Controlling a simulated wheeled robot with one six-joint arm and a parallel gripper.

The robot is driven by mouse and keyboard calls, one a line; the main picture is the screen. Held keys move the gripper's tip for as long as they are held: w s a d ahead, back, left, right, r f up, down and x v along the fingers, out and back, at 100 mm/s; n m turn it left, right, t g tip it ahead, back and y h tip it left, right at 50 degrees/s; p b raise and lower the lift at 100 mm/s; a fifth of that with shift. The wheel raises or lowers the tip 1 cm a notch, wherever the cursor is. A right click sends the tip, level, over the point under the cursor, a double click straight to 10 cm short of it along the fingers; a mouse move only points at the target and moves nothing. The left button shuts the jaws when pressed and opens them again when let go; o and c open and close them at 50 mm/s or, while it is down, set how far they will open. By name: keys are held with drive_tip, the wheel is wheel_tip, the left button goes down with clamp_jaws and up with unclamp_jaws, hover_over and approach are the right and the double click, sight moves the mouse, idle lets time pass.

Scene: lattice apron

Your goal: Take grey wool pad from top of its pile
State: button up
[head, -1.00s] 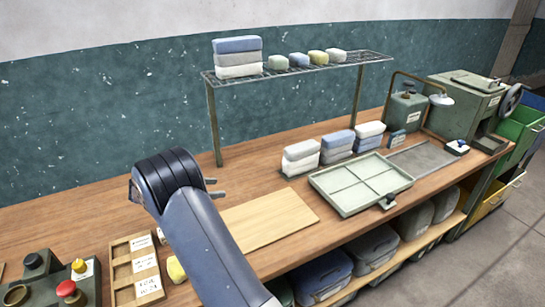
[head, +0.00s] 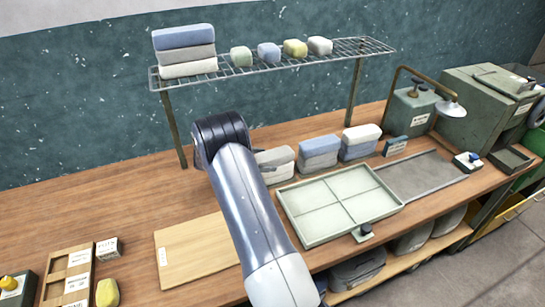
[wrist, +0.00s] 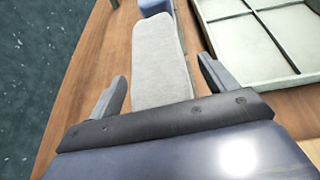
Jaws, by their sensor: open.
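The grey wool pad (head: 273,156) is the top of the leftmost pile on the bench, partly hidden by my arm in the head view. In the wrist view the grey pad (wrist: 160,60) lies ahead, long side away from me, with its near end between the finger lines. My gripper (wrist: 162,76) is open, one finger to each side of the pad, and holds nothing. I cannot tell its height above the pad. In the head view my arm hides the gripper. The lower pads of this pile are mostly hidden.
A blue-topped pile (head: 319,146) and a white-topped pile (head: 361,136) stand to the right. A divided tray (head: 300,232) lies in front. A wire shelf (head: 345,50) above carries a stack of pads (head: 184,36) and several small blocks. A wooden board (head: 190,255) lies at left.

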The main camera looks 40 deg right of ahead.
drive_tip(key=c, duration=1.1)
drive_tip(key=shift+o, duration=0.2)
